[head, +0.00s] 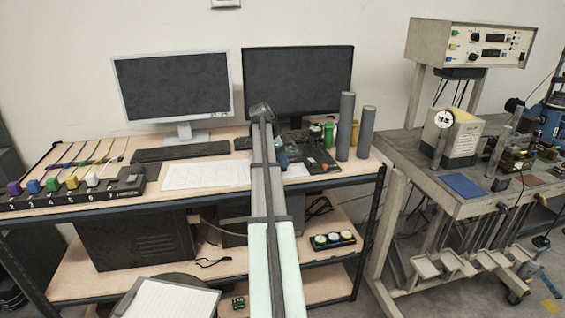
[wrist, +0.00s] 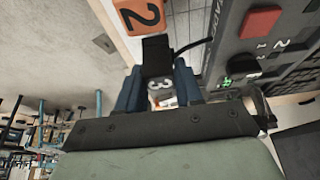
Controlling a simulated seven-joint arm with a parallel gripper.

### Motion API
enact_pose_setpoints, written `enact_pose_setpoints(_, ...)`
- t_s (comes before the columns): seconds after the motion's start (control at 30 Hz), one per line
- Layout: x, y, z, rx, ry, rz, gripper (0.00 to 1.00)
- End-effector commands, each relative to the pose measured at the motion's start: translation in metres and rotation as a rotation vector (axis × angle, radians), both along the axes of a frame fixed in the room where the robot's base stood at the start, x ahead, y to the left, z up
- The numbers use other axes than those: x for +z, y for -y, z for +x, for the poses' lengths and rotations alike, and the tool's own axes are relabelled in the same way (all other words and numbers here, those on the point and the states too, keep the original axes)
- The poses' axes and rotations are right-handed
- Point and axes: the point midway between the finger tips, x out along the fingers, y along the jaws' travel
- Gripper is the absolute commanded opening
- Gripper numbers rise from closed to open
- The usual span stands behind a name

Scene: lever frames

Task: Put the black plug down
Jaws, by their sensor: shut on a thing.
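The black plug (wrist: 157,50) shows in the wrist view as a dark block with a black cable leading off to the upper right. My gripper (wrist: 158,72) is shut on it, with one blue finger on each side. A white "3" shows between the fingers, close to the plug; I cannot tell what surface it is on. In the head view my arm reaches over the desk (head: 225,181), and the arm hides the plug and most of the gripper. Whether the plug touches anything below is not clear.
An orange block marked "2" (wrist: 140,14) is close beyond the plug. A dark panel with a red button (wrist: 260,22) lies to its right. In the head view, a numbered strip with coloured plugs (head: 75,198) sits at the left. Grey cylinders (head: 345,127) stand at the right.

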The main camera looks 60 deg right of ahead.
Motion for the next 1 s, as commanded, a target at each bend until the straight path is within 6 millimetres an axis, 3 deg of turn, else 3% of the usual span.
enact_pose_setpoints(0.1,-0.0125,-0.0006,-0.0005,-0.001,-0.001,0.001,0.05)
enact_pose_setpoints(0.5,-0.0158,-0.0003,-0.0003,0.0,-0.001,0.001,0.05)
enact_pose_setpoints(0.53,-0.016,-0.0002,-0.0002,0.0,-0.001,0.001,0.37)
enact_pose_setpoints(0.8,-0.0157,-0.0001,-0.0001,0.0,-0.001,0.001,0.61)
enact_pose_setpoints(1.0,-0.0155,-0.0001,-0.0001,0.0,-0.001,0.001,0.61)
